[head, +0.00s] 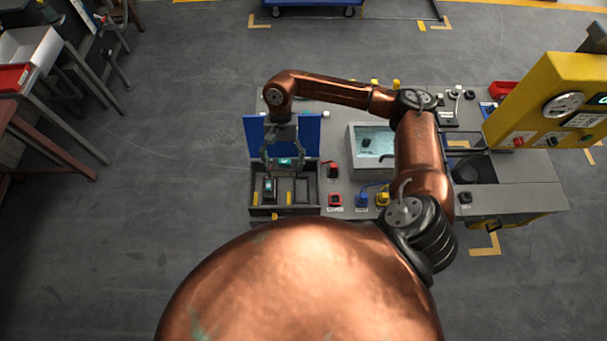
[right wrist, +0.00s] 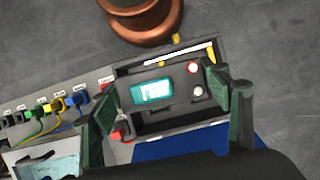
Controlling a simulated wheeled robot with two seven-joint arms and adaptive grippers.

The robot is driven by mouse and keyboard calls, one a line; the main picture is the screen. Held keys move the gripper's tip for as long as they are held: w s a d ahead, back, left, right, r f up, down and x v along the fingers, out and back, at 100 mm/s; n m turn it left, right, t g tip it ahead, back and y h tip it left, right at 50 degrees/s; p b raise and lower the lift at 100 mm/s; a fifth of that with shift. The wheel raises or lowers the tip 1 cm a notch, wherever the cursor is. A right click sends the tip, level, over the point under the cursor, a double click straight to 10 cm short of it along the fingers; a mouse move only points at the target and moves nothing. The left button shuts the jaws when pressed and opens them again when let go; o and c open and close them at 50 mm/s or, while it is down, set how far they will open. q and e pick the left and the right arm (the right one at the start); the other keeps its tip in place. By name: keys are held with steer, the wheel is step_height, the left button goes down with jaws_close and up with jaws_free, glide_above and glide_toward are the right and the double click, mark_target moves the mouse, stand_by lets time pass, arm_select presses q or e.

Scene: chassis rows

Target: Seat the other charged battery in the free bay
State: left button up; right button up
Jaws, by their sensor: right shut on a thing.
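My right gripper (head: 284,163) is shut on a dark battery (head: 286,161) with a lit teal screen. It holds the battery above the back part of an open grey battery box (head: 257,211) with a raised blue lid (head: 253,131). In the right wrist view the held battery (right wrist: 152,93) shows its screen and red and white round parts, between the fingers (right wrist: 165,105). Another battery (head: 270,190) stands in the box's left bay. The right bay (head: 302,191) looks empty. My left gripper is not in view.
The box sits at the left end of a grey workbench (head: 335,187). Right of it are a red connector (head: 334,199), a blue one (head: 362,200), a yellow one (head: 382,198) and a glass-topped case (head: 374,141). A yellow machine (head: 545,105) stands far right. Floor left of the box is clear.

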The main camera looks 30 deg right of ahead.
steer(key=d+f+m+t+b, duration=0.1)
steer(key=d+f+m+t, duration=0.1)
steer(key=f+m, duration=0.4)
steer(key=d+f+m+t+y+b, duration=0.1)
steer(key=d+f+m+t+b, duration=0.1)
steer(key=f+m, duration=0.3)
steer(key=d+f+m+t+b, duration=0.1)
steer(key=f+m, duration=0.5)
steer(key=f, duration=0.6)
steer(key=shift+w+d+m+t+b, duration=0.15)
steer(key=shift+d+m+t+b, duration=0.15)
steer(key=shift+d+t, duration=0.5)
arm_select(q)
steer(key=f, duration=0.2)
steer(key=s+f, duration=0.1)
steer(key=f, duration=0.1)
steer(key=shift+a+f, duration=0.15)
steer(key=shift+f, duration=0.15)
arm_select(e)
steer(key=shift+d, duration=0.15)
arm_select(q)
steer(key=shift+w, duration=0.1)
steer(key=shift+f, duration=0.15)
arm_select(e)
steer(key=shift+f, duration=0.3)
arm_select(q)
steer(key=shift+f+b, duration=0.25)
steer(key=shift+b, duration=0.2)
arm_select(e)
steer(key=shift+f, duration=0.35)
